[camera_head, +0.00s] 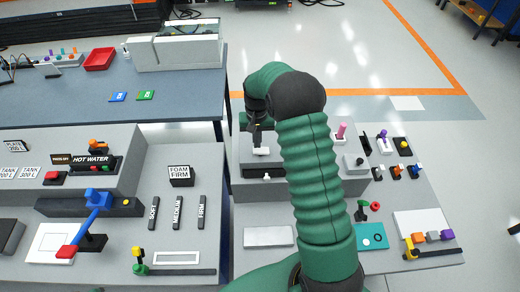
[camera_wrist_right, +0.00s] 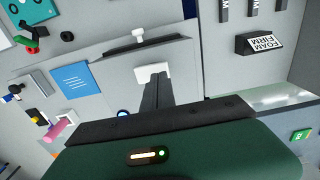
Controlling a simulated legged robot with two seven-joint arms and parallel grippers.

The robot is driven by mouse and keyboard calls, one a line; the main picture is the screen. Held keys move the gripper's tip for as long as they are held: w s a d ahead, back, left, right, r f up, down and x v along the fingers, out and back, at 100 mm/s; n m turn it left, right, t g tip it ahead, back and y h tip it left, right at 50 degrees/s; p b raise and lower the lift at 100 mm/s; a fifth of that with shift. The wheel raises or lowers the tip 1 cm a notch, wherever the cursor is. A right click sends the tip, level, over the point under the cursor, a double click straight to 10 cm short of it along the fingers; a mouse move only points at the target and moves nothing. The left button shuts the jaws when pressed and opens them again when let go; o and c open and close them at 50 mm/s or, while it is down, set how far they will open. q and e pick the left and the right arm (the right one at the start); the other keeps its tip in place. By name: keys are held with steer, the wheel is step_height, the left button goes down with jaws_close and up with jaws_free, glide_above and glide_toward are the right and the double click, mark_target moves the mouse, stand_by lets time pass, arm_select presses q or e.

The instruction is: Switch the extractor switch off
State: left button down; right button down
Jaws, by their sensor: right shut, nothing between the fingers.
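No label reading "extractor" is legible, so I cannot tell for sure which control is the extractor switch. A small white block (camera_head: 261,151) sits on the grey box (camera_head: 243,184) in the right-hand console; it also shows in the right wrist view (camera_wrist_right: 152,72). My right gripper (camera_head: 257,138) is shut and empty, pointing down at this block. In the right wrist view its dark fingers (camera_wrist_right: 153,92) end at the block; I cannot tell whether they touch it. My green arm hides part of the box. My left gripper is not in view.
A white knob (camera_wrist_right: 139,36) stands out from the box front. A pink peg (camera_head: 341,130) and several coloured switches stand to the right. The left console carries a blue and red lever (camera_head: 92,222) and a FOAM FIRM block (camera_head: 180,175).

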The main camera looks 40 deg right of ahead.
steer(key=shift+f+b, duration=0.55)
steer(key=shift+f, duration=0.45)
steer(key=shift+r, duration=0.1)
stand_by(0.3)
step_height(320, 180, up, 7)
steer(key=p, duration=0.5)
steer(key=shift+p, duration=0.3)
steer(key=shift+n, duration=0.6)
steer(key=a+f+b, duration=0.2)
steer(key=a+b, duration=0.2)
steer(key=shift+s+f, duration=0.3)
steer(key=shift+f, duration=0.1)
steer(key=s+a+f+n+t+b, duration=0.1)
steer(key=s+a+f+n+b, duration=0.2)
steer(key=a, duration=0.6)
steer(key=s+a+f+n+t+b, duration=0.1)
steer(key=s+a+f+n+b, duration=0.2)
steer(key=s+a+f+b, duration=0.4)
steer(key=s+a+b, duration=0.3)
steer(key=s, duration=0.1)
steer(key=shift+s+n+t, duration=0.3)
steer(key=shift+s+n, duration=0.1)
